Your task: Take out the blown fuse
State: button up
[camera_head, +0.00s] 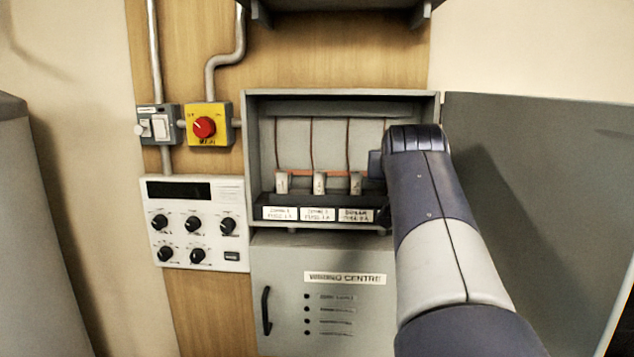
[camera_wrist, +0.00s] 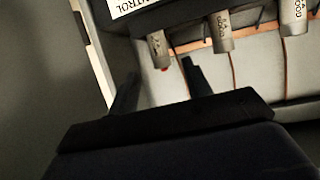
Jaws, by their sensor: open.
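Pale fuse holders stand in a row in the open grey fuse box (camera_head: 437,110); three show in the head view: left (camera_head: 281,183), middle (camera_head: 319,183) and right (camera_head: 356,183). The wrist view looks inverted. There a fuse holder with a small red spot at its end (camera_wrist: 157,47) stands nearest the "...TROL" label, with two others, (camera_wrist: 222,32) and (camera_wrist: 293,17), to its right. My gripper (camera_wrist: 160,74) is open and empty; its fingers point toward the red-marked fuse, apparently either side of its line but short of it. My arm hides the gripper in the head view.
The box's open door (camera_head: 545,180) stands to the right of my arm. A dark label rail (camera_head: 322,200) runs below the fuses. A yellow switch with a red knob (camera_head: 204,127) and a dial panel (camera_head: 196,222) are left; a closed lower cabinet (camera_head: 330,260) is beneath.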

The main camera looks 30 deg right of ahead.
jog(key=shift+a+f+p+x, duration=0.15)
jog(key=shift+p+x, duration=0.25)
jog(key=shift+x, duration=0.95)
jog(key=shift+a+f+p+x, duration=0.15)
jog(key=shift+p+x, duration=0.25)
jog(key=shift+x, duration=0.9)
jog(key=shift+d, duration=0.1)
jog(key=shift+c, duration=0.4)
grip_shut()
jog(key=shift+r, duration=0.15)
